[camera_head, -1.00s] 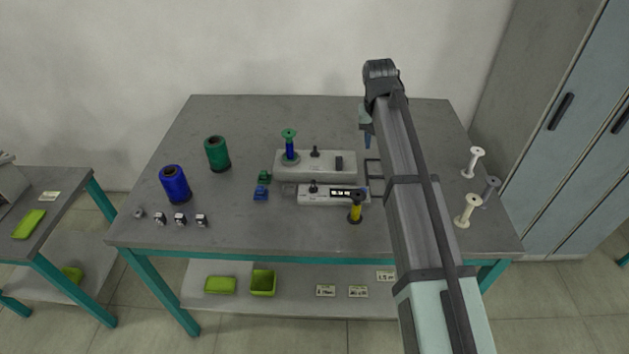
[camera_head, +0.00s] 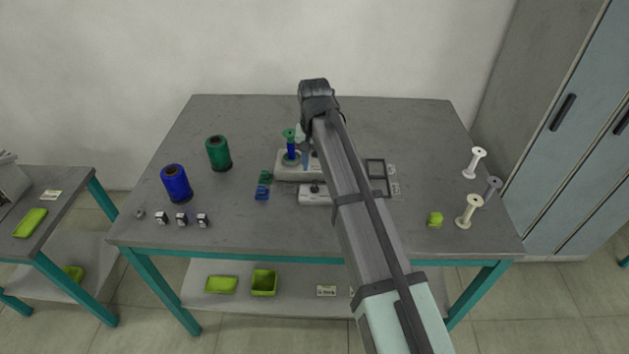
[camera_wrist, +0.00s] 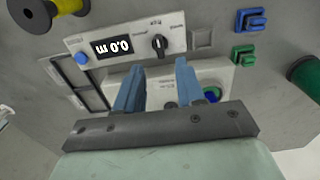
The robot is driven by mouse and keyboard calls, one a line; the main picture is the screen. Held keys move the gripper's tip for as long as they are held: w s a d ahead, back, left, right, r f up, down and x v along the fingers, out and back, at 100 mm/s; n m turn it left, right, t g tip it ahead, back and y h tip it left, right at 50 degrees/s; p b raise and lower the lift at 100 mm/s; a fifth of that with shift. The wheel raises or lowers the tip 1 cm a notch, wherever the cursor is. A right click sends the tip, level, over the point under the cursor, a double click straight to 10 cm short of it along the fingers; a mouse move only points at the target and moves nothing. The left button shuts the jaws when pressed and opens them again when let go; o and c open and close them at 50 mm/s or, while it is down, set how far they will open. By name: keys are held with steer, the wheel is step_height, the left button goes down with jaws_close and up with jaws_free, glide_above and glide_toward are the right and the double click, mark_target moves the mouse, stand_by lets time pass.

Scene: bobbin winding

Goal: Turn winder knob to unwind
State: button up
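The winder unit (camera_head: 285,172) carries a blue spool with green flanges (camera_head: 290,150) upright at its left end. A dark round part (camera_wrist: 170,104) of that unit shows low between the fingers, partly hidden. My gripper is right of the spool in the head view (camera_head: 303,158). No contact with either knob is visible.
Blue (camera_head: 176,183) and green (camera_head: 218,153) thread cones stand at left. Small blue and green pieces lie left of the units.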

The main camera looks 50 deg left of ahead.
mark_target(314, 183)
step_height(314, 183, down, 8)
steer(key=shift+r, duration=0.25)
jaws_close()
stand_by(0.5)
